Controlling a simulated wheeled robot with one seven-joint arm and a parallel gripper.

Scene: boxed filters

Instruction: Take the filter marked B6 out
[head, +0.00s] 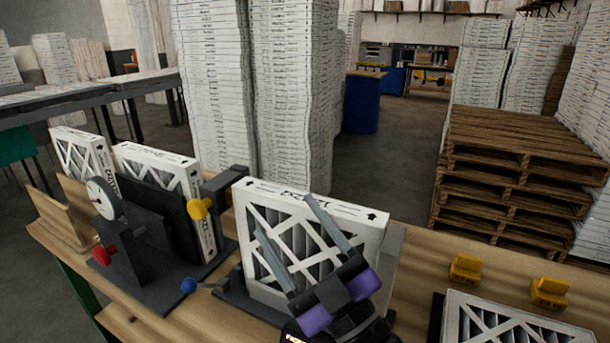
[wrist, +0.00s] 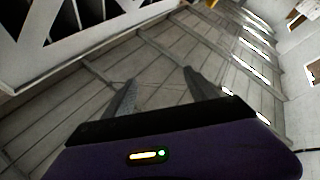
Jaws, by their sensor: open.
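Several white-framed filters with lattice faces stand on the wooden bench (head: 50,229). One upright filter (head: 376,238) stands in a dark holder at the centre. Two more stand upright at the left, a nearer one (head: 190,178) and a farther one (head: 68,138). Another filter (head: 566,334) shows at the lower right. I cannot read B6 on any of them. My gripper (head: 286,214) is open, its two fingers in front of the central filter's face in the head view; contact cannot be told. In the wrist view, my gripper (wrist: 159,78) shows nothing between its fingers, and a white lattice frame (wrist: 108,34) is at upper left.
A dial gauge fixture (head: 104,197) with red and yellow knobs stands left of the central filter. Two yellow blocks (head: 466,268) sit at the right. Wooden pallets (head: 520,150) and white stacks (head: 215,90) stand behind.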

